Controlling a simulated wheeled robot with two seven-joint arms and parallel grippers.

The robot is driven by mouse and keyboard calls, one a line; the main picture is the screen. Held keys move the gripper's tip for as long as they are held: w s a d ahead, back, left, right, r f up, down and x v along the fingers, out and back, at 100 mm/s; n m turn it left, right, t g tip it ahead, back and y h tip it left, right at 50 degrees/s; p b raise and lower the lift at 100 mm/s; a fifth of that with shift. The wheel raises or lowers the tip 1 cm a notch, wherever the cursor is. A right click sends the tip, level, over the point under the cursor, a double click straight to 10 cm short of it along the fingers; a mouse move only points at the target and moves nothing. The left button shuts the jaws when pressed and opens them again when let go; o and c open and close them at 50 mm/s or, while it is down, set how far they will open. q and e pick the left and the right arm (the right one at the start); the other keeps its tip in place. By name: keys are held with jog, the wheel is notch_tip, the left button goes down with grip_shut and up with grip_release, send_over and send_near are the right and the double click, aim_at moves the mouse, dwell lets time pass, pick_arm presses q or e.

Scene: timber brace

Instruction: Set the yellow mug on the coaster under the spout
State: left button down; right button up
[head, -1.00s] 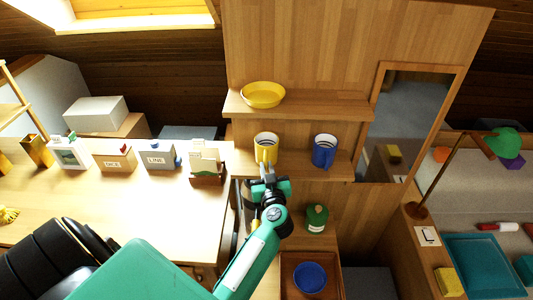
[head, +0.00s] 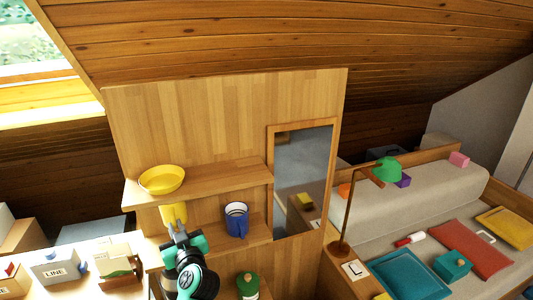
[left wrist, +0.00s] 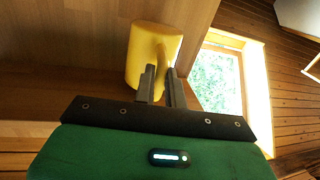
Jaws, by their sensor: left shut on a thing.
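The yellow mug (head: 173,212) is at the left end of the lower wall shelf, just under the upper shelf's edge in the head view. My left gripper (head: 178,230) is in front of it, shut on its handle. The left wrist view shows the mug (left wrist: 152,48) beyond the fingers (left wrist: 161,88), with the handle between them. The gripper hides the mug's base, so I cannot tell whether it touches the shelf. I cannot make out a coaster or a spout. My right gripper is out of view.
A blue mug (head: 237,220) stands to the right on the lower shelf (head: 258,231). A yellow bowl (head: 162,180) sits on the upper shelf (head: 225,176) close above. A green canister (head: 248,284) is below.

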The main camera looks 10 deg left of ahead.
pick_arm(q)
jog(key=shift+s+d+r+m+t+h, duration=0.15)
jog(key=shift+s+d+m+t+h, duration=0.15)
jog(key=shift+d, duration=0.15)
jog(key=s+d+f+m+t+h, duration=0.2)
jog(key=s+d+f+m+h, duration=0.1)
jog(key=s+d+m+h, duration=0.1)
jog(key=s+d+f+m+t+h+b, duration=0.1)
jog(key=s+d+f+m+t+h, duration=0.1)
jog(key=s+d+h, duration=0.5)
jog(key=s+d+f+m, duration=0.1)
jog(key=s+d, duration=0.1)
jog(key=shift+d+f+m, duration=0.25)
jog(key=shift+d+m, duration=0.15)
